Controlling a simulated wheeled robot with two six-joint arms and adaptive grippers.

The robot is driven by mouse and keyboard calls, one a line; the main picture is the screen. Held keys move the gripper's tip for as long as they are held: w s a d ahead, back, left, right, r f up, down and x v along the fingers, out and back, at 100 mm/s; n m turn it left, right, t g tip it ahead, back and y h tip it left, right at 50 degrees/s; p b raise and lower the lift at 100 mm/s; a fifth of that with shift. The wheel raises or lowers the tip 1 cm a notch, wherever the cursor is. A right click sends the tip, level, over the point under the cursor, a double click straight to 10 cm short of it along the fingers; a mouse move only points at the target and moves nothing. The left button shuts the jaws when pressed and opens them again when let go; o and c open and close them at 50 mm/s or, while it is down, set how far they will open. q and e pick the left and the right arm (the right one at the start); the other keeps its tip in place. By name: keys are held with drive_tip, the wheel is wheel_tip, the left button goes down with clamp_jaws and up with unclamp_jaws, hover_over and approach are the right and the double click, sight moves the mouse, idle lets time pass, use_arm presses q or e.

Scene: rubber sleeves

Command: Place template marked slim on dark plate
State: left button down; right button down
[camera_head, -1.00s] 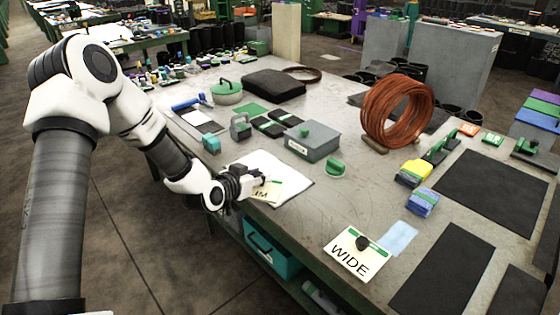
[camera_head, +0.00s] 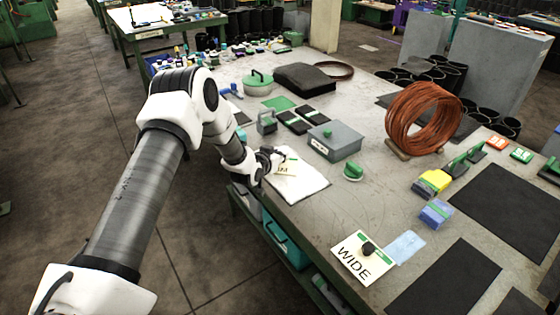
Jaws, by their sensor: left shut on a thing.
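My left gripper (camera_head: 271,161) is shut on a small pale card, the slim template (camera_head: 286,169). Only the end of its lettering shows, and the gripper hides part of it. The card is over the white sheet (camera_head: 308,190) at the table's near left edge; I cannot tell how far above it. Dark flat plates lie on the right of the table: a large one (camera_head: 505,208), a nearer one (camera_head: 445,279) and one cut by the picture's corner (camera_head: 520,306). A template marked WIDE (camera_head: 362,260) with a black knob lies at the front edge. My right gripper is not in view.
A grey metal box (camera_head: 335,142) and a round green-handled piece (camera_head: 353,172) stand right of the sheet. A copper coil (camera_head: 424,118), a yellow block (camera_head: 433,182), a blue block (camera_head: 435,213) and a light-blue sheet (camera_head: 405,246) lie further right. Bare tabletop lies between.

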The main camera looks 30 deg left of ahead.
use_arm(q)
drive_tip(key=f, duration=0.1)
drive_tip(key=w+f+p, duration=0.1)
drive_tip(key=f, duration=0.1)
drive_tip(key=shift+d+f, duration=0.1)
drive_tip(key=shift+f, duration=0.2)
drive_tip(key=shift+s+f+b, duration=0.1)
drive_tip(key=shift+f+b, duration=0.05)
drive_tip(key=shift+b, duration=0.15)
drive_tip(key=c, duration=0.9)
unclamp_jaws()
drive_tip(key=shift+o, duration=0.2)
